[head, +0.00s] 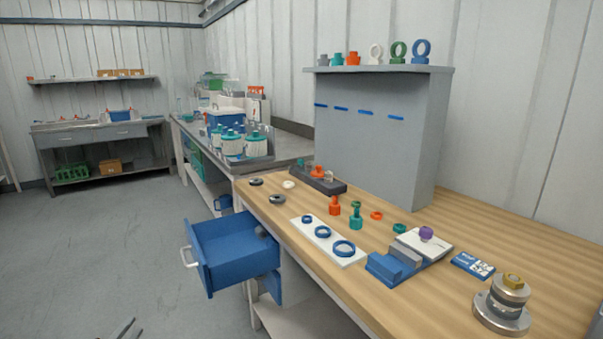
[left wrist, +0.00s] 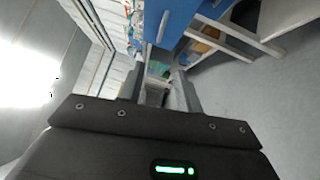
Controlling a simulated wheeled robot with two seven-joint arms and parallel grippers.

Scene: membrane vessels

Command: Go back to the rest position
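My left gripper (head: 124,331) shows only by its fingertips at the bottom left edge of the head view, over the grey floor and apart from the bench and drawer. In the left wrist view its two fingers (left wrist: 158,92) stand apart with nothing held between them. My right gripper is not in view.
An open blue drawer (head: 238,257) juts out from the wooden workbench (head: 440,305). The bench holds coloured rings, a white strip (head: 327,240), a blue fixture (head: 395,264) and a metal vessel part (head: 502,305). A grey shelf panel (head: 375,140) stands behind. The floor at left is clear.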

